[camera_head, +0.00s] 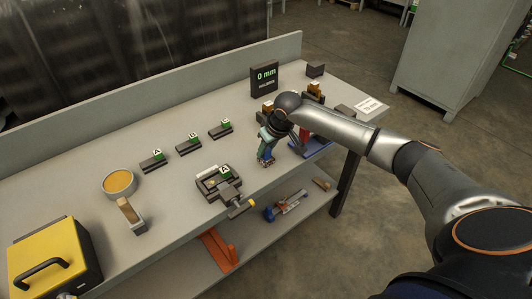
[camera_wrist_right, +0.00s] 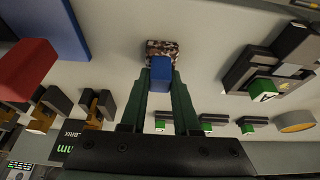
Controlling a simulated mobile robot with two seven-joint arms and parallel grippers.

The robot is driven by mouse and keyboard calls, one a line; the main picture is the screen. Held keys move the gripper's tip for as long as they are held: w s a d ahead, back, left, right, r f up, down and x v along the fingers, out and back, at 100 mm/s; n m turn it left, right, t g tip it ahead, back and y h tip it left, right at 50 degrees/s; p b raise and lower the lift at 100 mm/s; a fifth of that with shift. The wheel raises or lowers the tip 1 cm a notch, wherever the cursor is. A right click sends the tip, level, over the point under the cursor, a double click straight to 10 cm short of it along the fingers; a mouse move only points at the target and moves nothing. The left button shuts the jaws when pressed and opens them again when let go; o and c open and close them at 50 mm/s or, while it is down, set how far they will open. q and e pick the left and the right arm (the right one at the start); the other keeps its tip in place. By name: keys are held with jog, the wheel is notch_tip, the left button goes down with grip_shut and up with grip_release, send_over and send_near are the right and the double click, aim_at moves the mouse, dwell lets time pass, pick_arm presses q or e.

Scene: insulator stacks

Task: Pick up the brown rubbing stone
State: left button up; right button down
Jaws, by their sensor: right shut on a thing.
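My right gripper (camera_head: 266,147) points down over the right part of the bench, its green fingers shut on a blue grip (camera_wrist_right: 161,73). A speckled brown block (camera_wrist_right: 163,47) sits at the far end of that grip, beyond the fingertips. It looks like the brown rubbing stone. In the head view the block (camera_head: 264,162) shows small under the fingers, close to the bench top. I cannot tell whether it touches the bench. My left gripper is not in view.
A vise (camera_head: 217,188) holding a part labelled A is left of the gripper. Several labelled parts (camera_head: 188,146) stand in a row behind. A display (camera_head: 264,78) reads 0 mm. A yellow-filled dish (camera_head: 119,183), a brush-like block (camera_head: 131,214) and a yellow case (camera_head: 52,262) are at left.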

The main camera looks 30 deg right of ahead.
jog(key=shift+r, duration=0.15)
jog(key=shift+r, duration=0.25)
notch_tip(320, 180, up, 2)
jog(key=shift+w+r, duration=0.1)
jog(key=shift+r, duration=0.1)
jog(key=s+a+r, duration=0.5)
jog(key=s+r, duration=0.4)
jog(key=s, duration=0.4)
jog(key=shift+s+r+p, duration=0.15)
jog(key=shift+r+p, duration=0.25)
jog(key=shift+p, duration=0.05)
jog(key=c, duration=1.2)
grip_release()
jog(key=shift+c, duration=0.2)
grip_shut()
